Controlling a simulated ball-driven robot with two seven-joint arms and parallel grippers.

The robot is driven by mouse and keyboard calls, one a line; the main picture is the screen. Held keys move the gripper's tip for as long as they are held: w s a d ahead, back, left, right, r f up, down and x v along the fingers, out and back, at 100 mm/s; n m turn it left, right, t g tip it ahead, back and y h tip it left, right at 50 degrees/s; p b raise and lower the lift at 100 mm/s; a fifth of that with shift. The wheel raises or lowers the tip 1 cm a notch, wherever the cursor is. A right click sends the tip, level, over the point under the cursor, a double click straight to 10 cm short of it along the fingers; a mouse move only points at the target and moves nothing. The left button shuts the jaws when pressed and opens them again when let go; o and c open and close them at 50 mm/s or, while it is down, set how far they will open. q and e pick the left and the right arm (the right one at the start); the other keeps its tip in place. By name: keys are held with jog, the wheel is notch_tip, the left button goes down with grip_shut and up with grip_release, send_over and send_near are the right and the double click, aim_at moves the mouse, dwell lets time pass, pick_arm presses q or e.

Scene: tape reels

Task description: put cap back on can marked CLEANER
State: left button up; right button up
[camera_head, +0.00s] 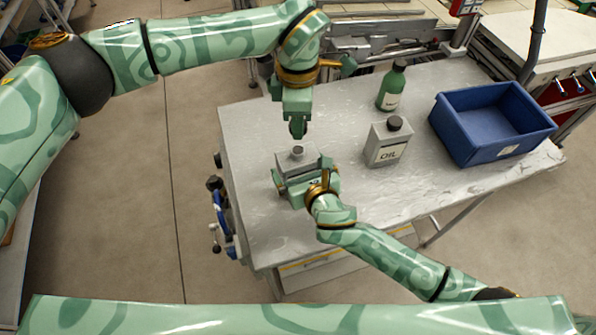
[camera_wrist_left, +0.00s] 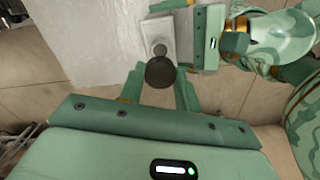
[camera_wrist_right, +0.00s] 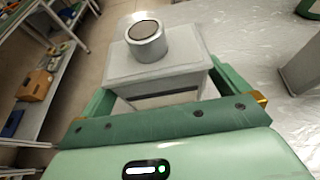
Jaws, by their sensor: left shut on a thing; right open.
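A grey can with an uncapped round neck (camera_head: 297,153) stands on the near left part of the table; its label side is hidden, so I cannot read its marking. The can (camera_wrist_right: 155,75) fills the middle of the right wrist view. My right gripper (camera_head: 303,181) is open, its fingers on either side of the can. My left gripper (camera_head: 298,130) is shut on a dark round cap (camera_wrist_left: 160,72), held above the can and apart from it. In the left wrist view the can's neck (camera_wrist_left: 160,50) shows just beyond the cap.
A grey can labelled OIL (camera_head: 388,146) with a black cap stands to the right. Behind it is a green bottle (camera_head: 391,90) with a dark cap. A blue crate (camera_head: 490,150) sits at the far right of the table (camera_head: 400,195). The table's left edge is close to the uncapped can.

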jog(key=shift+x, duration=0.95)
jog(key=c, duration=1.2)
pick_arm(q)
send_over(298, 150)
jog(key=shift+f, duration=2.5)
jog(key=shift+f, duration=0.9)
jog(key=shift+f, duration=0.5)
